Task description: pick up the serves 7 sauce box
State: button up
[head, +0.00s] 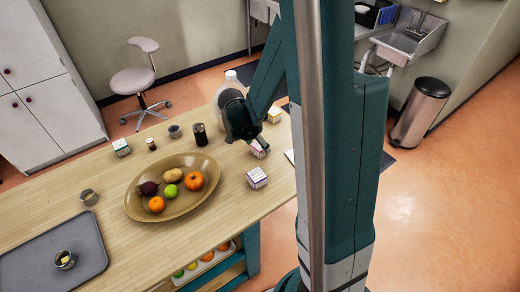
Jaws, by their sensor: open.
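Several small printed cartons stand on the wooden table; their print is too small to read, so I cannot tell which is the serves 7 sauce box. One white and purple carton (257,178) stands near the right edge. A pink and white carton (259,149) is just behind it. A yellow and white carton (274,115) stands further back, and a green and white carton (122,147) is at the far left. My gripper (257,143) is open, pointing down close above or beside the pink and white carton. Its fingers are partly hidden, and I cannot tell if they touch it.
A brown oval platter (133,206) with fruit is left of the cartons. A dark jar (199,134) and a large pale bottle (217,98) stand behind. A grey tray (25,262) lies front left. Table (220,215) is bare between platter and cartons.

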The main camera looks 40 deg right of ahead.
jog(key=shift+x, duration=1.1)
jog(key=shift+c, duration=0.2)
jog(key=c, duration=1)
